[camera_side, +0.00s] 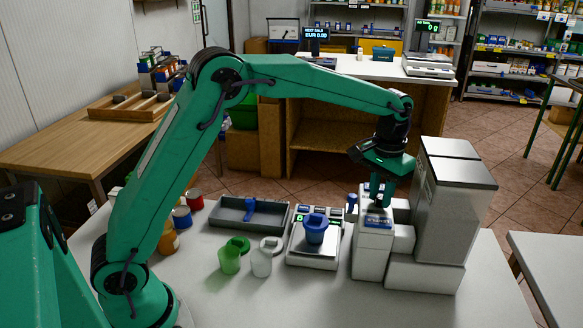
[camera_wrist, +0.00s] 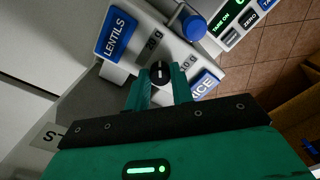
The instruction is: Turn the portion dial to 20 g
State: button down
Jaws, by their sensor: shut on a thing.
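The portion dial (camera_wrist: 160,72) is a small black knob with a pale mark, on the pale dispenser's top face. Printed labels "20 g" (camera_wrist: 153,39) and "10 g" (camera_wrist: 187,65) stand near it. I cannot tell exactly where the mark points. My gripper (camera_wrist: 161,77) is shut on the dial, one green finger on each side. In the side view my gripper (camera_side: 377,200) reaches down onto the dispenser (camera_side: 373,252), and its fingers hide the dial. Blue LENTILS (camera_wrist: 115,36) and RICE (camera_wrist: 204,84) labels flank the dial.
A blue knob (camera_wrist: 189,23) sits close to the dial. A blue cup (camera_side: 315,232) stands on the scale (camera_side: 312,258) left of the dispenser. Green (camera_side: 229,260) and white (camera_side: 261,263) cups and a grey tray (camera_side: 235,215) lie farther left. A tall metal unit (camera_side: 457,210) stands right.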

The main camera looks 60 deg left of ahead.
aim_at(381, 197)
jog(key=shift+r+n, duration=0.1)
jog(key=shift+n, duration=0.3)
jog(key=c, duration=1.2)
grip_release()
notch_tip(381, 197, up, 7)
jog(key=shift+r, duration=0.4)
